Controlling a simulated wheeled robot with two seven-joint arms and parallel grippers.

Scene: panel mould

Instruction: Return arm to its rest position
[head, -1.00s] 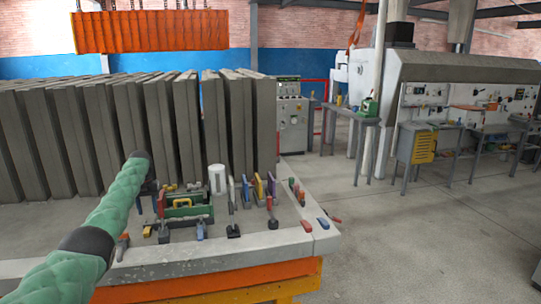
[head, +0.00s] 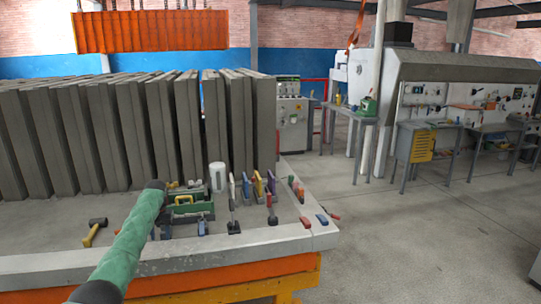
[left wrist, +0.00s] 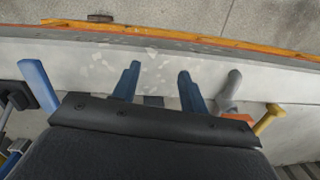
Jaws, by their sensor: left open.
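My left arm in its green sleeve reaches in from the lower left in the head view, over the front of the table. The pale table edge lies beyond the fingertips. My right gripper is in neither view.
Clamps and tools with coloured handles (head: 245,188), a green tool carrier (head: 190,210), a white cylinder (head: 217,177) and a yellow-handled hammer (head: 94,232) are on the table (head: 230,252). Upright grey panels (head: 140,130) stand behind. Floor at right is open.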

